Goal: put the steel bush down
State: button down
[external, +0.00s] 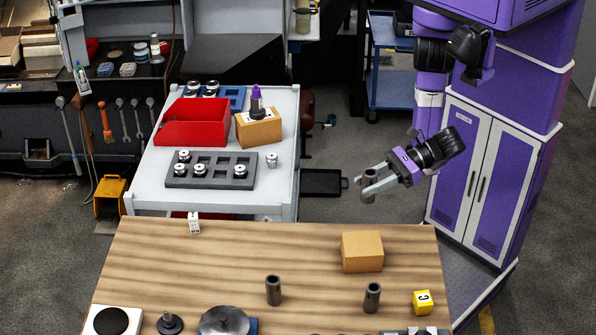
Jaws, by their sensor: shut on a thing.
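My gripper (364,182) is shut on a steel bush (369,190), a short dark grey cylinder held roughly upright between the fingers. The bush hangs in the air in the picture past the far right part of the wooden bench (150,262), with the dark floor behind it. Two similar dark grey cylinders stand upright on the bench, one near the middle (273,290) and one to its right (372,297).
A cardboard box (362,251) and a yellow block marked C (422,302) stand on the bench's right side. A white table (145,182) behind holds a red bin (193,122) and a grey tray (240,183). The bench's left middle is mostly clear.

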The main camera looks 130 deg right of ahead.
notch_tip(320, 180, down, 16)
jog(key=shift+b, duration=0.9)
jog(key=shift+f, duration=0.1)
jog(key=c, duration=0.9)
grip_release()
jog(key=shift+c, duration=0.2)
jog(key=shift+s+a, duration=0.2)
jog(key=shift+s, duration=0.05)
jog(key=v, duration=1.1)
jog(key=shift+s+r, duration=0.2)
jog(key=shift+r, duration=0.05)
